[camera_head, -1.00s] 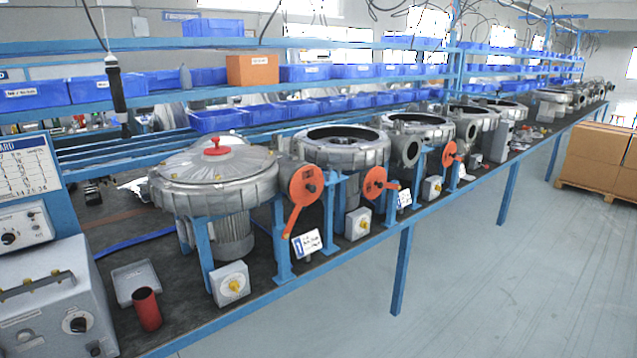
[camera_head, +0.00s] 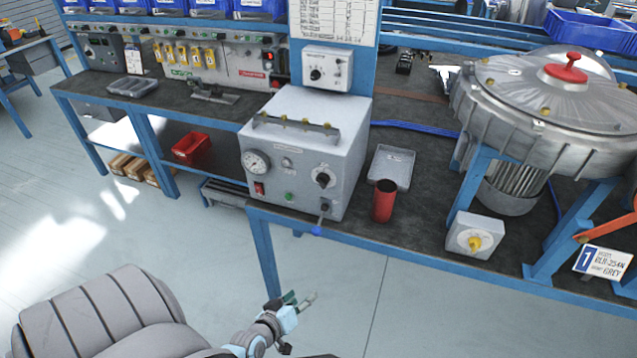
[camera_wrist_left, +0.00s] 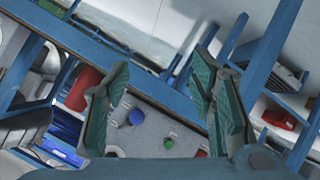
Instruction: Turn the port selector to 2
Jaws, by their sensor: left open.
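A grey test box (camera_head: 262,160) with a carrying handle sits at the bench's front edge. Its front has a gauge (camera_head: 257,162), a red switch (camera_head: 259,188), a green button (camera_head: 289,197), a black-and-white knob (camera_head: 323,178) and a blue-tipped lever (camera_head: 317,230). A smaller white box (camera_head: 328,70) with a dark dial knob (camera_head: 316,74) is behind it. I cannot read which knob is the port selector or its setting. My left gripper (camera_head: 302,301) is open and empty, below and in front of the bench edge. In the left wrist view, the box front (camera_wrist_left: 150,128) shows between its fingers. My right gripper is out of view.
A red cup (camera_head: 383,202) and a grey tray (camera_head: 392,167) stand right of the grey box. A blower (camera_head: 545,100) and a yellow-knobbed switch box (camera_head: 474,237) are further right. Blue bench legs (camera_head: 265,258) stand near my left gripper. The floor in front is clear.

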